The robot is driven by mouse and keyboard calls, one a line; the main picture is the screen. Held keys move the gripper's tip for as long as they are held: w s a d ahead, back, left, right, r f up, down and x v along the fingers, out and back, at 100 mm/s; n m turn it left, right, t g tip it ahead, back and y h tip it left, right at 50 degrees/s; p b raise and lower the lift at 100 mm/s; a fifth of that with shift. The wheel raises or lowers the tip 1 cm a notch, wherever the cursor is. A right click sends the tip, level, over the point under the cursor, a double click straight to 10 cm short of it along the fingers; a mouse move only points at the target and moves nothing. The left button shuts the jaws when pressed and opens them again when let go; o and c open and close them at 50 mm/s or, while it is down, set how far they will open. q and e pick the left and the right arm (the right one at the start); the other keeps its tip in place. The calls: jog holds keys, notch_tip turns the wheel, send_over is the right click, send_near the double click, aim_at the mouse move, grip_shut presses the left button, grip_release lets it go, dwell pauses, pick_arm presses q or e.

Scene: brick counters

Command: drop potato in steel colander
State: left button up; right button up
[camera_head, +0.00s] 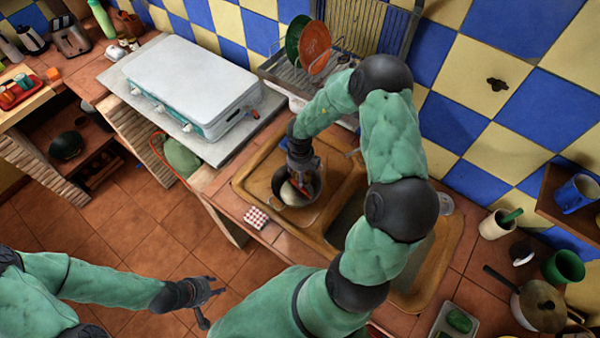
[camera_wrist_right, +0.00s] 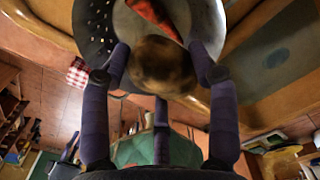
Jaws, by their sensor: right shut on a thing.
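The steel colander (camera_head: 314,193) stands in the left sink basin, and its perforated grey wall (camera_wrist_right: 92,22) shows at the top of the right wrist view. A carrot (camera_wrist_right: 153,17) lies in it. The brown potato (camera_wrist_right: 160,66) is between the fingers of my right gripper (camera_wrist_right: 162,78), which is shut on it. The potato appears in front of the colander's interior; I cannot tell whether it touches the bottom. In the head view the right gripper (camera_head: 300,160) points down into the colander and partly hides it. My left gripper (camera_head: 207,300) is open and empty, above the floor.
A dish rack (camera_head: 282,72) with two plates stands behind the sink. A white stove (camera_head: 190,80) is at left. Cups and a lidded pan (camera_head: 540,305) stand at right.

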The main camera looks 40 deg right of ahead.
jog(key=shift+f+b, duration=2.05)
jog(key=shift+b, duration=0.4)
jog(key=shift+r, duration=0.1)
jog(key=o, duration=1.3)
jog(key=shift+c, duration=0.2)
notch_tip(320, 180, up, 12)
